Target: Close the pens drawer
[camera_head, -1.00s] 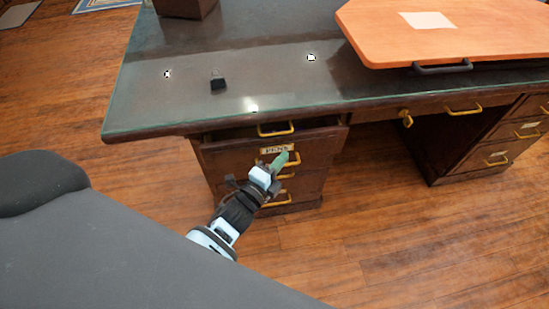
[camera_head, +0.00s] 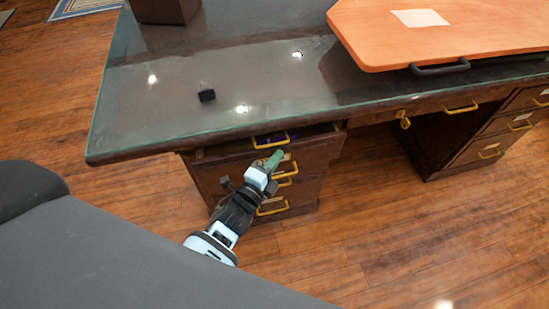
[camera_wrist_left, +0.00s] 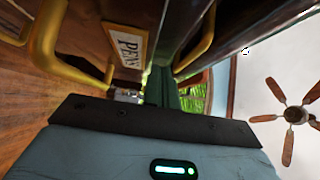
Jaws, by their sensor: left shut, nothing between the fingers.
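The pens drawer (camera_head: 315,153) is in the left pedestal of the desk and stands partly out. A gap shows above its front, with something purple inside. Its PENS label shows clearly in the left wrist view (camera_wrist_left: 127,45), beside a gold handle (camera_wrist_left: 62,62). My left gripper (camera_head: 274,159) is shut and empty, its green fingertips in front of the drawer's upper front, partly covering the label. In the left wrist view the green fingers (camera_wrist_left: 165,88) are close to the drawer's top edge. I cannot tell whether they touch it. My right gripper is not in view.
The glass-topped desk (camera_head: 150,110) overhangs the drawers. An upper gold handle (camera_head: 270,140) sits just under its edge. Wood floor (camera_head: 400,245) lies open in front.

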